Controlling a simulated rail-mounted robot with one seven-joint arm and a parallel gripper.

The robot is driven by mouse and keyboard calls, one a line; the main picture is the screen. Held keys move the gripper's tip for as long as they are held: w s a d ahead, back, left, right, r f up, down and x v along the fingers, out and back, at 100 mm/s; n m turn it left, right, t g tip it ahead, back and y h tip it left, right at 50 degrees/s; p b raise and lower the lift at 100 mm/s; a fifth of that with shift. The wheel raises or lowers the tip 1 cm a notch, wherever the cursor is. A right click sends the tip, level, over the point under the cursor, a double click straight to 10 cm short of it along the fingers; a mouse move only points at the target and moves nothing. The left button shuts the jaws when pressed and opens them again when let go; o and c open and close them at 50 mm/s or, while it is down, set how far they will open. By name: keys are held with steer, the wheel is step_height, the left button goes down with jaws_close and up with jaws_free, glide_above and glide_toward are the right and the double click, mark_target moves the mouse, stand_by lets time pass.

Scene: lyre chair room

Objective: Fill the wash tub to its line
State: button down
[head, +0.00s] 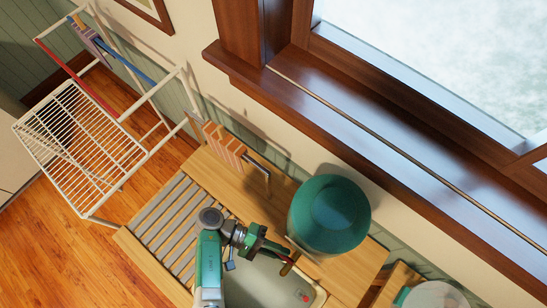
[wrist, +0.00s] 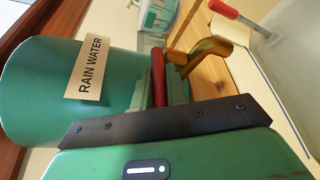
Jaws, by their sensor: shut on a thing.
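The green rain water barrel (head: 330,215) stands on the wooden counter below the window. Its "RAIN WATER" label shows in the wrist view (wrist: 90,70). A brass spout (wrist: 207,52) with a red tap handle (wrist: 158,75) sticks out from it. My gripper (head: 283,258) is shut on the red handle, beside the spout. The pale wash tub (head: 262,285) lies below the spout, partly hidden by my arm. A dark line shows on its wall in the wrist view (wrist: 277,82). I cannot make out any stream or the water level.
A slatted drainboard (head: 172,222) lies left of the tub. A wooden rack (head: 224,146) stands behind it. A white drying rack (head: 85,140) stands at the far left. A white and teal container (head: 432,295) sits at the lower right. A red-tipped rod (wrist: 223,9) shows by the tub.

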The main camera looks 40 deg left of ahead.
stand_by(0.5)
steer(key=c, duration=1.4)
jaws_free()
steer(key=shift+w, duration=0.1)
steer(key=shift+a, duration=0.1)
steer(key=p+v, duration=0.4)
steer(key=v, duration=0.3)
steer(key=shift+a+g+p, duration=0.3)
steer(key=shift+p, duration=0.05)
steer(key=shift+r, duration=0.1)
